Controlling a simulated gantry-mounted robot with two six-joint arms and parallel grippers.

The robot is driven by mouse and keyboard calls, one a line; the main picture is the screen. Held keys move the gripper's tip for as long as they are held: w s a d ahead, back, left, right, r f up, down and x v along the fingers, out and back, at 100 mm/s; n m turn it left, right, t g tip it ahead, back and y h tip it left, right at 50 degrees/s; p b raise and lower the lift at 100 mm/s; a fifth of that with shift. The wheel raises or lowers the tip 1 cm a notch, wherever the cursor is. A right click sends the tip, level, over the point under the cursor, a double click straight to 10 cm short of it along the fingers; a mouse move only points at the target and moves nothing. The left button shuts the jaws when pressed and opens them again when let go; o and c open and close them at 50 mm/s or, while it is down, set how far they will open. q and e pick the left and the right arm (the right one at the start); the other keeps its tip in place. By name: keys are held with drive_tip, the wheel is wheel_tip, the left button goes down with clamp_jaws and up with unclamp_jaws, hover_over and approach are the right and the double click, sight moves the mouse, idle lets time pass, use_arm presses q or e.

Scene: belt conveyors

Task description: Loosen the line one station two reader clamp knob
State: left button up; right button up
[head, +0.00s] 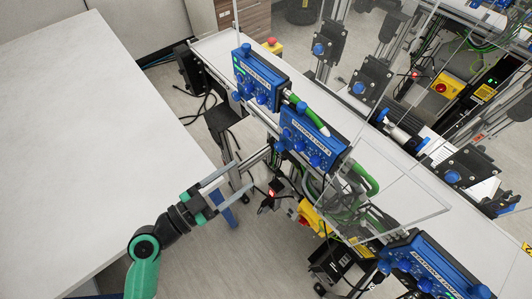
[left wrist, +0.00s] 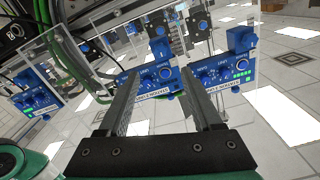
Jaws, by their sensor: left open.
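My left gripper (head: 258,168) reaches in from the lower left, open and empty, with its fingertips short of the blue station 2 line 1 box (head: 313,138). That box has several blue knobs on its front. In the left wrist view, a blue box (left wrist: 145,82) with knobs shows between and beyond the open fingers (left wrist: 162,76). Blue knobs on black brackets stand behind the boxes: one at the top (head: 320,48), one to its right (head: 359,88), one lower right (head: 452,177). I cannot tell which is the station two reader clamp knob. My right gripper is out of view.
Another blue box (head: 260,78) stands up the line, and one (head: 430,265) is at the lower right. Clear panels (head: 400,205) and green cables (head: 365,180) are close by. A yellow box (head: 310,215) is below. A white table (head: 90,120) fills the left.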

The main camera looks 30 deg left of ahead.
sight(277, 148)
use_arm(q)
drive_tip(key=p+x, duration=0.1)
drive_tip(key=x, duration=1)
drive_tip(key=shift+w+d, duration=0.1)
drive_tip(key=shift+w, duration=0.2)
drive_tip(key=shift+c, duration=0.3)
clamp_jaws()
